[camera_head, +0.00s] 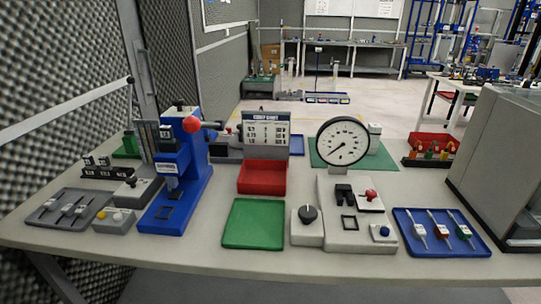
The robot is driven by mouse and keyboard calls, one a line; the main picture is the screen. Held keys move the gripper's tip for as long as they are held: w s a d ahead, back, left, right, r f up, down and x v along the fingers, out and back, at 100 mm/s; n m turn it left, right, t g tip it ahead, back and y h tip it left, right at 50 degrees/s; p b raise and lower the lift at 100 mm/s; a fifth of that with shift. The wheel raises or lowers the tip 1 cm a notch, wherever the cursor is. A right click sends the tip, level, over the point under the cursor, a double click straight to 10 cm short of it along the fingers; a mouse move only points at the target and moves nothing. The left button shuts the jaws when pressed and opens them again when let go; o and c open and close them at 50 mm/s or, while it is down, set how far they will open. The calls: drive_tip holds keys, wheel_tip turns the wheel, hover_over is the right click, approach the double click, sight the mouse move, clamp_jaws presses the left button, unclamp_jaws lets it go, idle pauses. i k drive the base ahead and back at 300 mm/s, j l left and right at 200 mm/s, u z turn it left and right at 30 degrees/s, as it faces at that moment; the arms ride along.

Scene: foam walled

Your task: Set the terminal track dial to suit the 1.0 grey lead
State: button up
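A blue bench press (182,165) with a red ball on its lever stands left of the table's middle. Left of it is a grey box (140,192) with a small dark knob on top. Another grey box (307,228) right of the green mat carries a larger black knob (307,212). I cannot tell which knob is the terminal track dial, nor read any setting. A grey tray (47,222) at the left holds several leads with pale tags. A blue tray (470,246) at the right holds leads with white, red and green parts. My gripper is not in view.
A chart board (266,130) stands behind a red bin (262,178); its figures are too small to read surely. A green tray (254,224) lies empty in front. A round gauge (342,141) stands behind a grey fixture (352,229). A grey cabinet (500,150) bounds the right.

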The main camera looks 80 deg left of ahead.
sight(131, 180)
drive_tip(key=u, duration=2.2)
drive_tip(key=j+u, duration=0.25)
drive_tip(key=u, duration=0.2)
drive_tip(key=i+j+u, duration=0.2)
drive_tip(key=u, duration=0.2)
drive_tip(key=i+j+u, duration=0.1)
drive_tip(key=u, duration=0.35)
drive_tip(key=i+j, duration=0.05)
drive_tip(key=j, duration=0.05)
